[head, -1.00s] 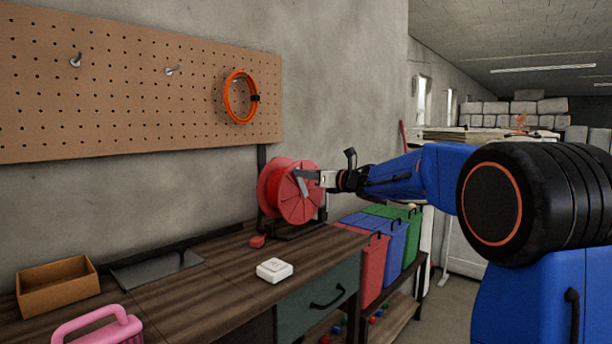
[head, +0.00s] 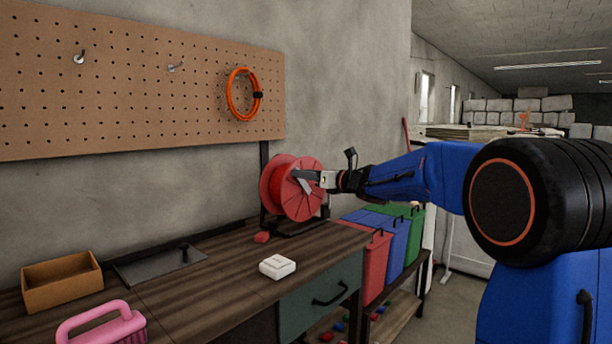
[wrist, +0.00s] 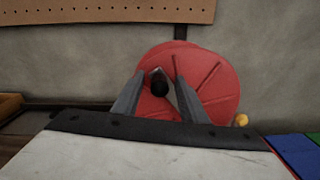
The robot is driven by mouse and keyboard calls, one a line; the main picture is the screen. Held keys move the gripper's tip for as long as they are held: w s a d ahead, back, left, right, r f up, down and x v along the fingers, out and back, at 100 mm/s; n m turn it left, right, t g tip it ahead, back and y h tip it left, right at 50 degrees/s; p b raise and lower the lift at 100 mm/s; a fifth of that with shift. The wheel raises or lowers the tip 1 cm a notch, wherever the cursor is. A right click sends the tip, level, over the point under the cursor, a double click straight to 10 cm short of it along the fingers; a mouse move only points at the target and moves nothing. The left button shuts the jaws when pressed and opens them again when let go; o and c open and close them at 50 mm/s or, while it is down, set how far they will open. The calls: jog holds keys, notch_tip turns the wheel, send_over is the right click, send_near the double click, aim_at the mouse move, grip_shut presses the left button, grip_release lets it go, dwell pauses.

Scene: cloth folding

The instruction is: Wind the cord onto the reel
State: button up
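The red reel (head: 276,185) stands upright in a dark stand at the back right of the bench, against the wall. In the wrist view its red face (wrist: 215,85) fills the middle, and a black crank knob (wrist: 159,86) sticks out from it. My gripper (head: 306,179) is at the reel's face. In the wrist view its two fingers (wrist: 159,74) stand apart on either side of the knob, with red showing between knob and fingers. A small red piece (head: 262,237) lies on the bench at the reel's foot. No loose cord is clearly visible.
An orange coil (head: 243,95) hangs on the pegboard (head: 140,110). The bench (head: 215,275) holds a white box (head: 277,267), a dark flat plate (head: 160,266), a brown tray (head: 62,283) and a pink brush (head: 100,322). Red, blue and green bins (head: 385,245) stand to the right.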

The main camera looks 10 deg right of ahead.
jog(key=v, duration=1.7)
jog(key=shift+s+d, duration=0.15)
jog(key=s+d+f+m+h, duration=0.4)
jog(key=s+m+h, duration=0.25)
jog(key=m, duration=0.65)
jog(key=s+d+f+m+h, duration=0.35)
jog(key=s+m+h, duration=0.3)
jog(key=m, duration=0.65)
jog(key=s+a+f+m+g+y, duration=0.1)
jog(key=s+a+f+m+g, duration=0.2)
jog(key=s+f+m, duration=0.2)
jog(key=s+a+f+m+g+y, duration=0.1)
jog(key=s+a+f+m+g, duration=0.2)
jog(key=s+f, duration=0.7)
jog(key=s+a+f+m+g+y, duration=0.1)
jog(key=s+a+f+m+g, duration=0.2)
jog(key=s+f+m, duration=0.4)
jog(key=s+f+g, duration=0.1)
jog(key=s, duration=0.5)
jog(key=shift+s+f, duration=0.1)
